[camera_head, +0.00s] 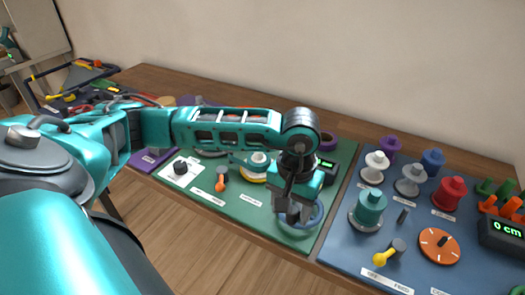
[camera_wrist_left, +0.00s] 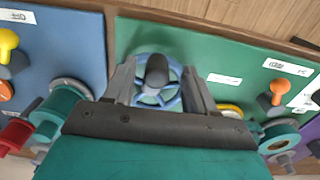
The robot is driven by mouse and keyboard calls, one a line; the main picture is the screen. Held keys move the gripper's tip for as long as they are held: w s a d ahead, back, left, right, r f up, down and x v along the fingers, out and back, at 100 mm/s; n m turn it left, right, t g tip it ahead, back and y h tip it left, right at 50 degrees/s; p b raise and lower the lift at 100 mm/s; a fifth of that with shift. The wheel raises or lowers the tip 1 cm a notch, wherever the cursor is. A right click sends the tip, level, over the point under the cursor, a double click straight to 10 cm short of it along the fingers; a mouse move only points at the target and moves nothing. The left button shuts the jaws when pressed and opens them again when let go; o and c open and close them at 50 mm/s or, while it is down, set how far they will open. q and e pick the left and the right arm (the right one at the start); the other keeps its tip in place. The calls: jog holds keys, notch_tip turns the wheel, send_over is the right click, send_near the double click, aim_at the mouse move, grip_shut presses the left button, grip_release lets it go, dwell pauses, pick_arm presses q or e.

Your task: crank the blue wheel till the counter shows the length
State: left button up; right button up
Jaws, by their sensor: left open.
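The blue wheel (camera_head: 314,220) lies near the front right of the green board, partly hidden by my left gripper (camera_head: 292,212). In the left wrist view the blue spoked wheel (camera_wrist_left: 143,98) has a dark upright knob (camera_wrist_left: 156,72). My left gripper (camera_wrist_left: 160,85) is open, its fingers either side of the knob with a gap to each. A small counter (camera_head: 326,164) with green digits stands behind the gripper, partly covered and too small to read. Another counter (camera_head: 503,229) on the blue board reads 0 cm. My right gripper is not in view.
The green board (camera_head: 240,205) also bears an orange lever (camera_head: 221,178) and a black knob (camera_head: 180,167). The blue board (camera_head: 340,255) on the right holds several spools, a yellow-handled lever (camera_head: 382,258) and an orange dial (camera_head: 439,245). Tools lie at the far left.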

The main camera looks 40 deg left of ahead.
pick_arm(q)
notch_tip(320, 180, up, 13)
jog(key=shift+f, duration=0.15)
dwell(0.4)
